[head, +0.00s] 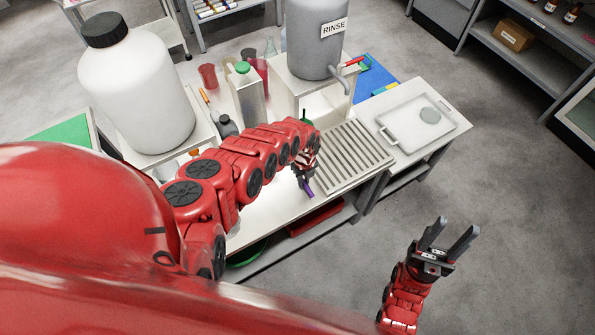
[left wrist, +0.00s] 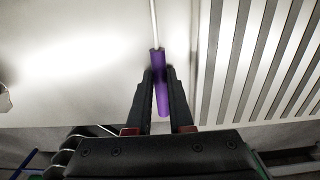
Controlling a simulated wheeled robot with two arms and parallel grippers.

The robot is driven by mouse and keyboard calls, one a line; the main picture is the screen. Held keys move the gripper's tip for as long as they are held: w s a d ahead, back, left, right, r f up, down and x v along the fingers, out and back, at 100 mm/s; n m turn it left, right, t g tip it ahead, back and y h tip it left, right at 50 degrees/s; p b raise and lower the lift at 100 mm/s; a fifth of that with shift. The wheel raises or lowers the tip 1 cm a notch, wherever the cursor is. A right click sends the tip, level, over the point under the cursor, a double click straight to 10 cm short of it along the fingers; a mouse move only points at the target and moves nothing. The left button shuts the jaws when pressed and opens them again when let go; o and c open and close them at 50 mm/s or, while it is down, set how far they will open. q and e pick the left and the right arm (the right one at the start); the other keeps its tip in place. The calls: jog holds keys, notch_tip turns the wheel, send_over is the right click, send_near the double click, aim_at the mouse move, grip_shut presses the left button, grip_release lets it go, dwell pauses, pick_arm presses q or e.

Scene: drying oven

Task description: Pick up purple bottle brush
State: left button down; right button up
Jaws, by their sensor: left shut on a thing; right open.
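The purple bottle brush shows in the left wrist view as a purple handle (left wrist: 159,85) with a thin pale shaft running up from it. My left gripper (left wrist: 160,82) is shut on the purple handle, with one finger on each side. In the head view, the left gripper (head: 304,183) is over the white table beside the slatted rack, and a bit of the purple handle (head: 308,190) shows at its tip. The brush's bristle end is out of the left wrist view. My right gripper (head: 447,237) is open and empty, over the grey floor at right.
The slatted drying rack (head: 345,156) is right of the left gripper. A grey RINSE tank (head: 316,40), a large white jug (head: 138,85) and a green-capped carton (head: 246,95) stand behind. A white tray (head: 416,118) lies at right. The table front is clear.

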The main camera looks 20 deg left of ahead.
pick_arm(q)
jog(key=shift+r, duration=0.2)
jog(key=shift+w+r, duration=0.1)
jog(key=shift+r, duration=0.45)
notch_tip(320, 180, up, 16)
jog(key=r+p, duration=0.1)
jog(key=p, duration=0.5)
jog(key=w+d+r+n+b, duration=0.1)
jog(key=w+r+n+b, duration=0.4)
jog(key=w+n+b, duration=0.5)
notch_tip(320, 180, up, 11)
jog(key=s+n+b, duration=0.1)
jog(key=n+b, duration=0.2)
jog(key=n, duration=1.2)
jog(key=shift+d+n+b, duration=0.25)
jog(key=shift+n+b, duration=0.05)
jog(key=shift+b, duration=0.05)
